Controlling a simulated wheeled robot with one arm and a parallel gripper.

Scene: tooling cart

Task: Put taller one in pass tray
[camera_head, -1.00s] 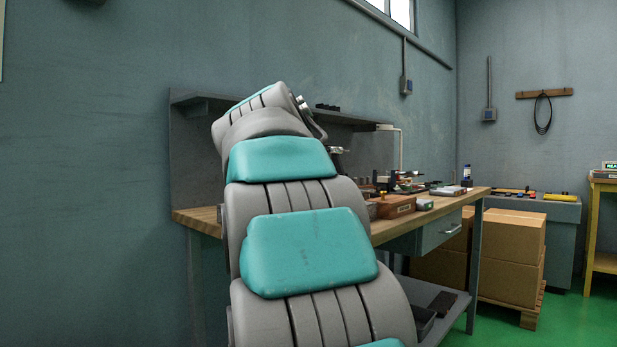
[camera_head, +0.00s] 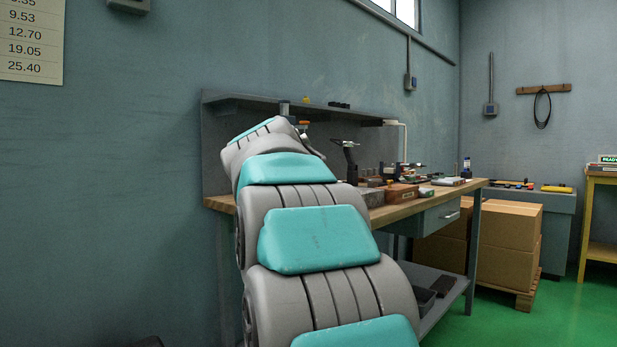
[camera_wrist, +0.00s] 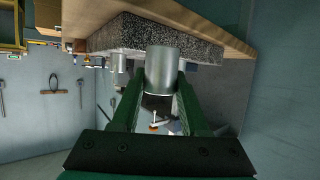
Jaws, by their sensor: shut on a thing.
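In the wrist view, my gripper (camera_wrist: 161,98) is shut on a silver metal cylinder (camera_wrist: 161,68), with one green finger on each side. The cylinder's far end is close to a speckled granite block (camera_wrist: 150,36); I cannot tell whether they touch. A second silver cylinder (camera_wrist: 118,62) shows beyond it at the left, against the same block, and looks smaller in the picture. I cannot tell the true heights of the two. In the head view my arm hides the gripper and both cylinders. I cannot make out a pass tray in either view.
The wooden workbench (camera_head: 398,208) carries a brown box (camera_head: 402,194), a dark stand (camera_head: 349,155) and several small tools. A grey shelf (camera_head: 240,101) runs along its back. Cardboard boxes (camera_head: 510,240) stand on a pallet at the right.

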